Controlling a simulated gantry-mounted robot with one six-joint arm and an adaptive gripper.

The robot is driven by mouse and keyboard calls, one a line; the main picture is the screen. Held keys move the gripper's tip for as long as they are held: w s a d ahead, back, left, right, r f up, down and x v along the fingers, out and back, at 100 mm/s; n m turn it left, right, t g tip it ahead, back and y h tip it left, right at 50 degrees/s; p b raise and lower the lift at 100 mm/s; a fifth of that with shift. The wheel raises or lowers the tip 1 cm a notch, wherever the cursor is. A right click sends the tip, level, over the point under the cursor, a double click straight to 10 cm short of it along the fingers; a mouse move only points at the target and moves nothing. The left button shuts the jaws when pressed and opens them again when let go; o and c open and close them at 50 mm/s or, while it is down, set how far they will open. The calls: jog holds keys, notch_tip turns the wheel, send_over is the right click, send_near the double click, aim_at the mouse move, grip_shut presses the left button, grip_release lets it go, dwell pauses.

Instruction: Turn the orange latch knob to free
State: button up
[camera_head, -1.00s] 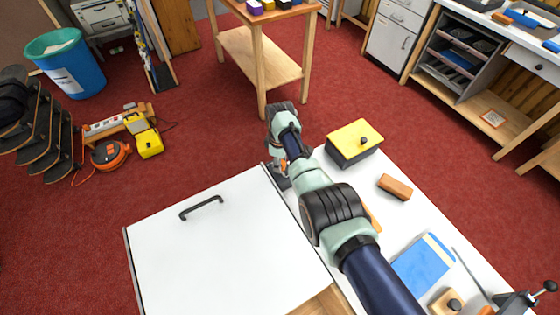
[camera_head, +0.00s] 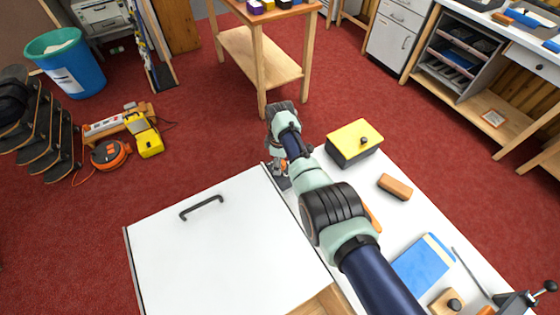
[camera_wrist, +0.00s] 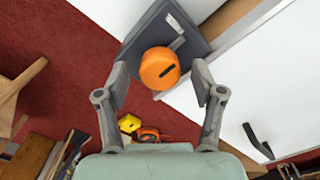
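The orange latch knob (camera_wrist: 157,68) shows in the wrist view, with a short dark mark on its face. It sits on a dark grey plate (camera_wrist: 190,38) that has a small pale mark beside the knob. My gripper (camera_wrist: 160,78) is open, with one finger on each side of the knob and a visible gap on both sides. Nothing is held. In the head view my gripper (camera_head: 280,168) is at the far corner of the white panel, over the dark plate (camera_head: 283,183); my arm mostly hides the knob there.
A white panel (camera_head: 215,250) with a dark handle (camera_head: 201,207) lies left of my arm. On the bench to the right are a yellow-lidded box (camera_head: 354,141), a brown block (camera_head: 394,187) and a blue book (camera_head: 422,265). Red floor lies beyond the bench.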

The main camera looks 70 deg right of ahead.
notch_tip(320, 180, up, 12)
dwell(0.6)
dwell(0.4)
